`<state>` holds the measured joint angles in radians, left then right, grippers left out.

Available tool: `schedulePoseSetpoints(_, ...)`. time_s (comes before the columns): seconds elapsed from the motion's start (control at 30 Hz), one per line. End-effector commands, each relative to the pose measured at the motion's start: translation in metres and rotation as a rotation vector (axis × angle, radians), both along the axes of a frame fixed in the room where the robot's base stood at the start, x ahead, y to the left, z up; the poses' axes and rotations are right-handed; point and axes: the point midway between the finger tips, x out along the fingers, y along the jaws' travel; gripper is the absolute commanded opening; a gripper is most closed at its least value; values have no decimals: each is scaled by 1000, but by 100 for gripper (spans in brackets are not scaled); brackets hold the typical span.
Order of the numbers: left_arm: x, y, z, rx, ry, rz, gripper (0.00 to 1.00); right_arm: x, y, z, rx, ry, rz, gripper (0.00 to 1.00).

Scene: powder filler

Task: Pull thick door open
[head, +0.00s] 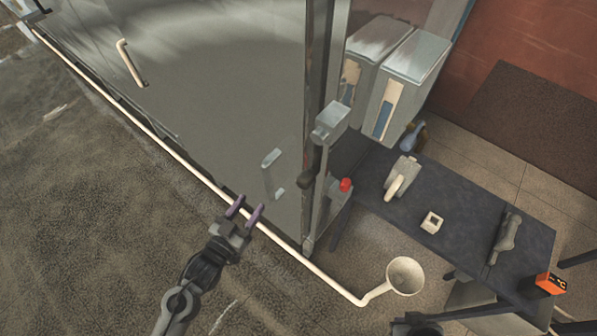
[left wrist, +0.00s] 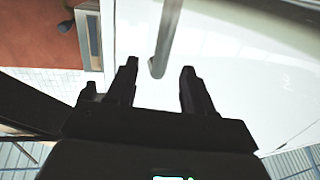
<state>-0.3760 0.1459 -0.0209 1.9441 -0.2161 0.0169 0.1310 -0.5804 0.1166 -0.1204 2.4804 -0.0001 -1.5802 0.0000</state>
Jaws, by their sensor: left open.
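The thick door (head: 215,100) is a large grey, glossy panel filling the upper middle of the head view. A pale bar handle (head: 271,160) stands near its lower right edge. My left gripper (head: 246,208), with purple-tipped fingers, is open and empty just below and left of this handle. In the left wrist view, a grey handle bar (left wrist: 166,35) crosses a white door surface (left wrist: 235,60). Its near end appears between the two open fingers (left wrist: 160,66); contact cannot be told. My right gripper is not seen.
A second handle (head: 130,63) is at the panel's upper left. A pale rail (head: 150,140) runs along its base to a funnel-like cup (head: 405,275). Right of the door edge, a dark table (head: 455,205) holds several small items. Open floor (head: 90,230) lies at left.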

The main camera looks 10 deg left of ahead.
Motion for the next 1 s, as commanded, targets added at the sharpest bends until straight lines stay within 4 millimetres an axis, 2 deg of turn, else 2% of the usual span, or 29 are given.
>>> schedulePoseSetpoints(0.07, 7, 1, 0, 2, -15, 1, 52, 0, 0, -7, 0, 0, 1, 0)
schedulePoseSetpoints(0.27, 25, -4, 5, 1, -23, 2, 52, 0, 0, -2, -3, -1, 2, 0)
schedulePoseSetpoints(0.7, 90, -24, 5, 0, -22, 2, 52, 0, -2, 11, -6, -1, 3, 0)
schedulePoseSetpoints(1.0, 110, -30, 3, 2, -20, 2, 52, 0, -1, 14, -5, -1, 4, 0)
